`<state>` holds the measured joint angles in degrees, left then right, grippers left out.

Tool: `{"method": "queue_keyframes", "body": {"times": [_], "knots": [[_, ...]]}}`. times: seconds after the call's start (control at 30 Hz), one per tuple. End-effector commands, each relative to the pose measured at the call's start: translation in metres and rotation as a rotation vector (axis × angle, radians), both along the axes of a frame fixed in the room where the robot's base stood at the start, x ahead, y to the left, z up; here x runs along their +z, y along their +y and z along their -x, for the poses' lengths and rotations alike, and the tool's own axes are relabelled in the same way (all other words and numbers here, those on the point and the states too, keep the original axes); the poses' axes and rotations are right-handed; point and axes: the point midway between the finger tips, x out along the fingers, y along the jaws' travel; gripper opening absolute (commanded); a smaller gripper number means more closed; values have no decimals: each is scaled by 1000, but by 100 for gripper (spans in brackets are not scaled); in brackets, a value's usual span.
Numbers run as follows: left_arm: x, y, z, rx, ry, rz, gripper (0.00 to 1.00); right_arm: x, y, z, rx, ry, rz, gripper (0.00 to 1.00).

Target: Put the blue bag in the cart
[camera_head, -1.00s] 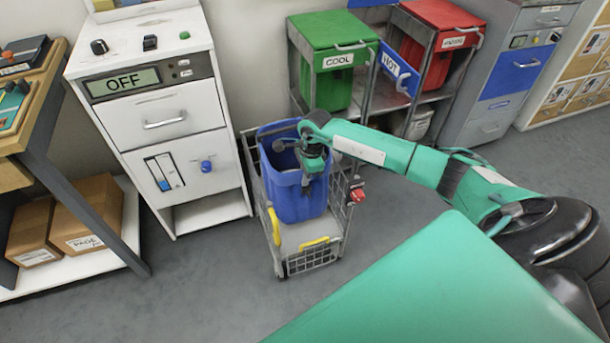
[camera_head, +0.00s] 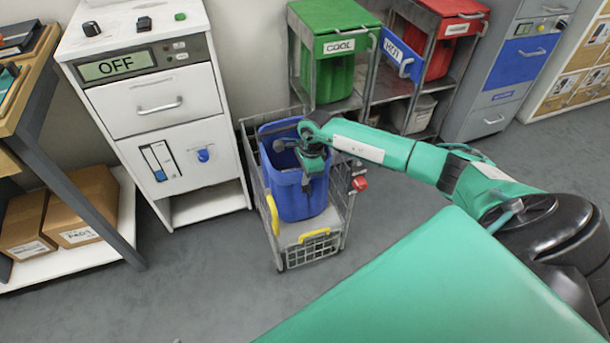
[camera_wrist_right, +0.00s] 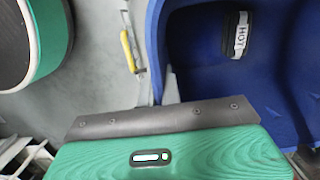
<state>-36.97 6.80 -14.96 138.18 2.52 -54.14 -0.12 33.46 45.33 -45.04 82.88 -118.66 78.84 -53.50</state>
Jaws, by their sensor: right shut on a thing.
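The blue bag (camera_head: 300,195) is an open-topped, bin-like container. It stands upright inside the wire cart (camera_head: 312,252), within its mesh sides; I cannot tell whether its base rests on the cart floor. My right gripper (camera_head: 312,168) reaches in from the right and is shut on the bag at its near rim. In the right wrist view the bag's blue inside (camera_wrist_right: 195,75) fills the upper right, with a dark patch bearing a white HOT label. A green finger with a grey pad (camera_wrist_right: 165,120) lies against it. My left gripper is out of view.
A white cabinet (camera_head: 160,110) with an OFF display stands left of the cart. Behind are a green COOL bin (camera_head: 335,75), a tilted blue HOT panel (camera_head: 402,58) and a red bin (camera_head: 440,55). Grey floor (camera_head: 215,275) is clear in front of the cart.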

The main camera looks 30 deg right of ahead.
Motion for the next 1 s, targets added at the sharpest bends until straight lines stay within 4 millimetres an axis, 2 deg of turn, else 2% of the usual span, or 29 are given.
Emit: {"method": "queue_keyframes", "body": {"times": [0.73, 0.8, 0.87, 1.0], "knots": [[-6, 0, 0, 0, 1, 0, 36, -6, 0, -1, 0, -3, 0, 0], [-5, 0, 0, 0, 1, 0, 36, -5, 0, -1, 0, -3, 0, 19], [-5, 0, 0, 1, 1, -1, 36, -5, 0, -1, 0, -2, -1, 31], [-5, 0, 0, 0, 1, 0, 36, -6, 0, -1, 0, -1, 0, 31]]}}
